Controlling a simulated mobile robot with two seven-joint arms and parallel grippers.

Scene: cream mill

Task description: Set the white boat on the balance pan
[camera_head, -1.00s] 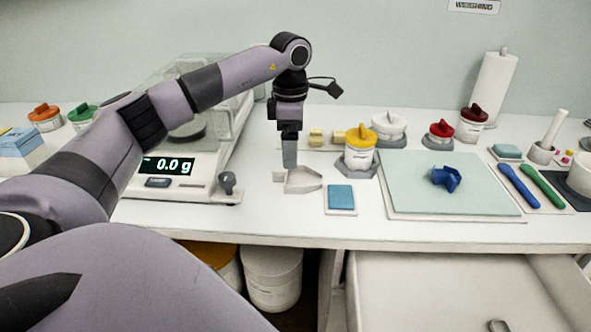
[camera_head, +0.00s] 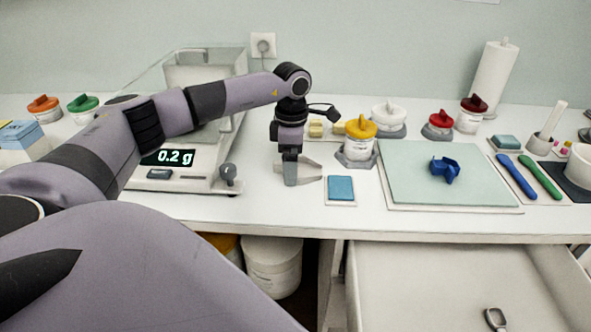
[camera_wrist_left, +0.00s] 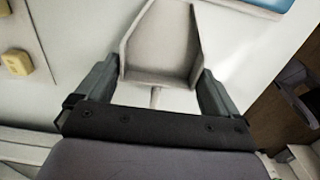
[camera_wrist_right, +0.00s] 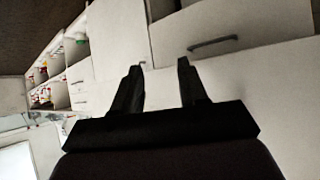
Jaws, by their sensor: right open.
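The white boat (camera_head: 311,170) lies on the white counter, right of the balance (camera_head: 205,183). My left gripper (camera_head: 297,182) is down at the boat, pointing at the counter. In the left wrist view the white boat (camera_wrist_left: 160,45) has its near end between the fingers of my left gripper (camera_wrist_left: 157,80). The fingers look open, one on each side and close to the boat; contact is unclear. The balance display reads 0.2 g. My left arm partly hides the balance and its pan. My right gripper (camera_wrist_right: 160,85) is open and empty, away from the counter, facing cabinet fronts.
A blue square pad (camera_head: 341,188) lies just right of the boat. A yellow-lidded jar (camera_head: 360,143) stands behind it. An open drawer (camera_head: 430,290) juts out below the counter.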

